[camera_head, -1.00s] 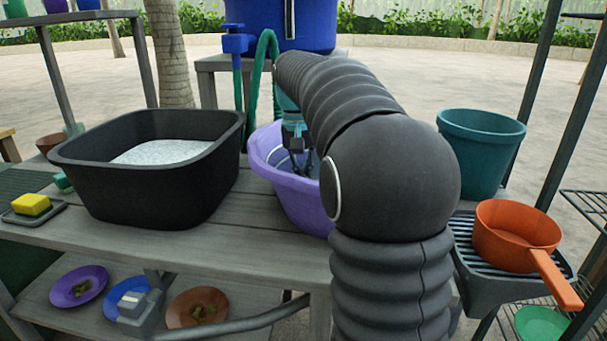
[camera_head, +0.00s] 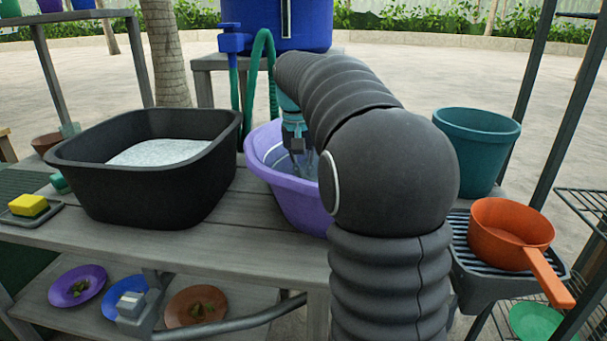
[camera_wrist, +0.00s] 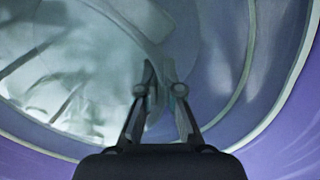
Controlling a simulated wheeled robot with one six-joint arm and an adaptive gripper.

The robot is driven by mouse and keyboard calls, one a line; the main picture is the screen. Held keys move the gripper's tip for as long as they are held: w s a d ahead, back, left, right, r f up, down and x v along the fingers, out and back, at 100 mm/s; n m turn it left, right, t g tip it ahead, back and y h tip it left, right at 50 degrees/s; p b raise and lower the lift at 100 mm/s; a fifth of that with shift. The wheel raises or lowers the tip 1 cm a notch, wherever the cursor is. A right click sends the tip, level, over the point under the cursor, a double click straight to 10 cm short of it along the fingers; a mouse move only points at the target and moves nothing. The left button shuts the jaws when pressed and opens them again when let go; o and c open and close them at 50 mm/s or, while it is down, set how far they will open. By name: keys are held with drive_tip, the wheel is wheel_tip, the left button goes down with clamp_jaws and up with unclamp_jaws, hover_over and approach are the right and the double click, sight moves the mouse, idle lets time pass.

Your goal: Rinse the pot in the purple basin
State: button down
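The purple basin (camera_head: 262,172) stands on the table and holds clear water. My gripper (camera_head: 302,170) points down inside it, partly hidden behind my arm. In the wrist view, my gripper (camera_wrist: 160,72) has its fingertips close together with a narrow gap, and I see no pot between them. Whether it is shut is unclear. Pale reflections and a curved band cover the water, and the basin's purple wall (camera_wrist: 285,140) surrounds it. An orange pot (camera_head: 512,235) with a long handle sits on the slatted rack at the right, apart from my gripper.
A black tub (camera_head: 150,190) with whitish contents stands left of the basin. A yellow sponge (camera_head: 28,205) lies at the far left. A teal bucket (camera_head: 474,155) is at the right behind the pot. A green hose (camera_head: 265,45) hangs by the blue barrel (camera_head: 275,25).

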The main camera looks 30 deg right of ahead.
drive_tip(key=shift+w+a, duration=0.2)
drive_tip(key=shift+a, duration=0.3)
drive_tip(key=shift+w+a, duration=0.15)
drive_tip(key=shift+a, duration=0.3)
drive_tip(key=shift+s+d, duration=0.25)
drive_tip(key=shift+d, duration=0.4)
drive_tip(key=shift+s+d, duration=0.2)
drive_tip(key=shift+d, duration=0.4)
drive_tip(key=shift+w+a, duration=0.25)
drive_tip(key=shift+a, duration=0.35)
drive_tip(key=shift+w+a, duration=0.2)
drive_tip(key=shift+a, duration=0.4)
drive_tip(key=shift+s+d, duration=0.25)
drive_tip(key=shift+d, duration=0.35)
drive_tip(key=shift+r, duration=0.15)
wheel_tip(320, 180, up, 16)
drive_tip(key=shift+r, duration=0.15)
